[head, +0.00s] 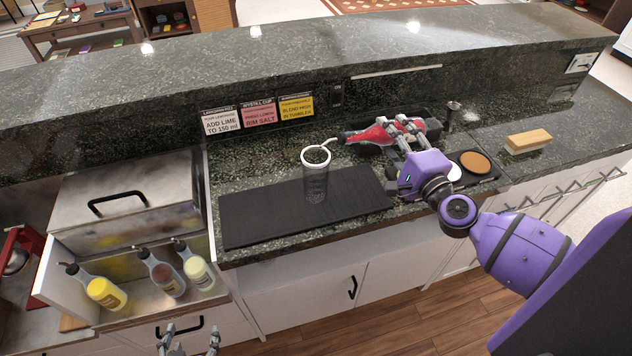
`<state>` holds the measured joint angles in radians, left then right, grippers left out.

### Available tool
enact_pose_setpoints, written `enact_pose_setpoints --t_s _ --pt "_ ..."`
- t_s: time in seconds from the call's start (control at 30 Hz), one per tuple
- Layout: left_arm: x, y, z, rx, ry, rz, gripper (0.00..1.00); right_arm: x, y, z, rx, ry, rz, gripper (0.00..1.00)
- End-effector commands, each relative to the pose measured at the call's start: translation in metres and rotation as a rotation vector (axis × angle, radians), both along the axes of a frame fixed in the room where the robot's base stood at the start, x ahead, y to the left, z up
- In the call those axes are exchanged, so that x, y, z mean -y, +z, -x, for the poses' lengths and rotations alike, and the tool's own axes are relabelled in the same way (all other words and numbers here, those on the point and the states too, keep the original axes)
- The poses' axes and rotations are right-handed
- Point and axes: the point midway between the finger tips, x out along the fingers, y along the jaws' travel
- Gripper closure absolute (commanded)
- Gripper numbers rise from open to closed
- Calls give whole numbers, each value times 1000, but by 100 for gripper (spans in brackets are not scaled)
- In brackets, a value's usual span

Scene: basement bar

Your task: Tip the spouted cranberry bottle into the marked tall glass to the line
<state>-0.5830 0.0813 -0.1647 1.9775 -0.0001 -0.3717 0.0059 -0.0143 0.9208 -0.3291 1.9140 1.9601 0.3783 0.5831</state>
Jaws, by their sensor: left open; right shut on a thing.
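The cranberry bottle (372,134), filled with red, lies tipped close to level, its pale curved spout (330,141) pointing left. My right gripper (396,130) is shut on its body. The spout's tip is at the rim of the tall clear glass (315,182), seemingly just above its mouth. The glass stands upright on a black mat (258,215). I cannot make out a red level or the line in it. My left gripper (188,345) is open and empty at the bottom edge, low in front of the counter, partly cut off.
Several bottles, one yellow (107,293), stand in the open drawer at left beside a steel lidded bin (125,190). Recipe cards (258,113) lean on the raised ledge. A dark tray (432,118) lies behind the held bottle. A sponge-like block (528,141) sits at right.

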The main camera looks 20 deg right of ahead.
Motion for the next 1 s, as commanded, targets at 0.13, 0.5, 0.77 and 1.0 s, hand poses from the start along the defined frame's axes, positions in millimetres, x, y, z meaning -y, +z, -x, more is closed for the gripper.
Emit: enact_pose_setpoints --t_s 0.13,0.5,0.77,1.0 --pt "0 0 0 0 0 0 38 1 6 -1 7 -1 19 99" --pt "0 0 0 0 0 0 38 1 15 -1 14 0 67 99" --pt "0 0 0 0 -1 1 38 2 21 -1 19 0 103 99" --pt "0 0 0 0 -1 1 38 2 23 -1 19 0 114 99"
